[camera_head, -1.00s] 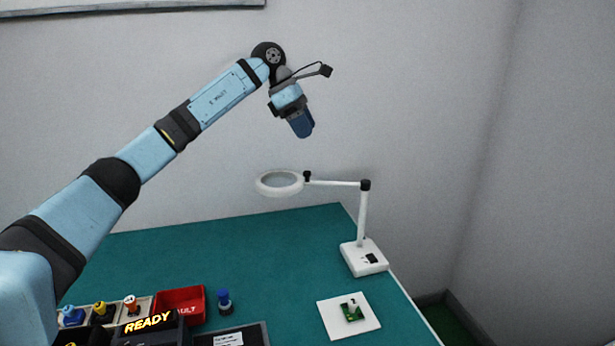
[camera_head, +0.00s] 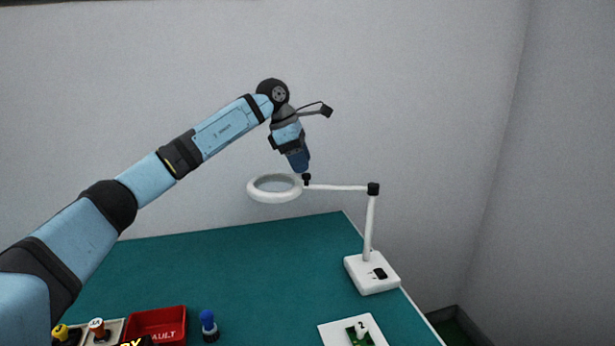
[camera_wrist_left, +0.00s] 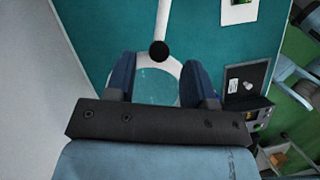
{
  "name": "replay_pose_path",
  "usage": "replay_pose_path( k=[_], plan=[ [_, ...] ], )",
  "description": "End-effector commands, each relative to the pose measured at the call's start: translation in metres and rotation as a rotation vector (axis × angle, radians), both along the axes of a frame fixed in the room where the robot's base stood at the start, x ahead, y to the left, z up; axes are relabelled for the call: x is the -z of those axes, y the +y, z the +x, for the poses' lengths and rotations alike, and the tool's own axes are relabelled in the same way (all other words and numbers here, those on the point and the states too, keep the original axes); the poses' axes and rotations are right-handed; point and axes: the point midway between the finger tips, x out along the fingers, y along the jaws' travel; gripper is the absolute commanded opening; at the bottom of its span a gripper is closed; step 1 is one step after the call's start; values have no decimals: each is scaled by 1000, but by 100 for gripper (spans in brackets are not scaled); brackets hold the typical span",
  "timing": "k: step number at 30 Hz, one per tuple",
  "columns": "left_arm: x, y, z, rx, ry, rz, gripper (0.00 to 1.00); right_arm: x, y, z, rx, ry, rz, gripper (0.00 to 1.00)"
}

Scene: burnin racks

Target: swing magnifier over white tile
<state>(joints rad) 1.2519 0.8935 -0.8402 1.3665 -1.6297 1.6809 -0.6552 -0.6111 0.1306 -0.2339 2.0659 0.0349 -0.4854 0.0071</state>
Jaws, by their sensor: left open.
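The magnifier's white ring (camera_head: 275,197) hangs above the green table at the end of a white arm (camera_head: 338,187), reaching left from its post and white base (camera_head: 372,275). The white tile (camera_head: 332,334) lies at the front right with a small green board on it, cut by the lower edge; it also shows in the left wrist view (camera_wrist_left: 230,14). My left gripper (camera_head: 302,168) points down just above the black knob at the ring's arm end. In the left wrist view, its open fingers (camera_wrist_left: 161,76) stand either side of the ring and knob; contact cannot be told.
A red bin (camera_head: 157,326), a blue-topped peg (camera_head: 208,326) and coloured knobs (camera_head: 97,328) stand at the front left. A wall rises behind the table (camera_head: 250,270). The table's middle is clear. A dark tray (camera_wrist_left: 247,84) shows in the wrist view.

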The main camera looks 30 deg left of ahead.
Motion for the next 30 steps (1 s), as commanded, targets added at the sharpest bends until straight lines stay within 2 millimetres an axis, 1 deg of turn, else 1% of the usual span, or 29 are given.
replay_pose_path(
  k=[1,3,7,12,19,20,21,26,30],
  plan=[
    [10,-3,1,1,2,0,49,0,0,1,0,-3,1,43],
    [20,-7,3,1,2,-1,49,-1,1,2,0,-5,3,43],
    [33,-12,7,0,0,-1,49,-2,3,4,1,-8,6,43],
    [40,-15,8,0,0,-1,49,-3,5,4,2,-9,11,43],
    [41,-15,8,0,0,-1,49,-3,6,4,3,-10,13,43],
    [41,-15,8,0,0,-1,47,-3,6,4,3,-10,13,43],
    [41,-15,8,0,0,-1,37,-3,6,4,3,-10,13,43],
    [41,-15,8,0,0,-1,1,-3,5,4,4,-10,13,43],
    [41,-15,8,0,0,-1,0,-3,5,3,4,-8,11,43]
  ],
)
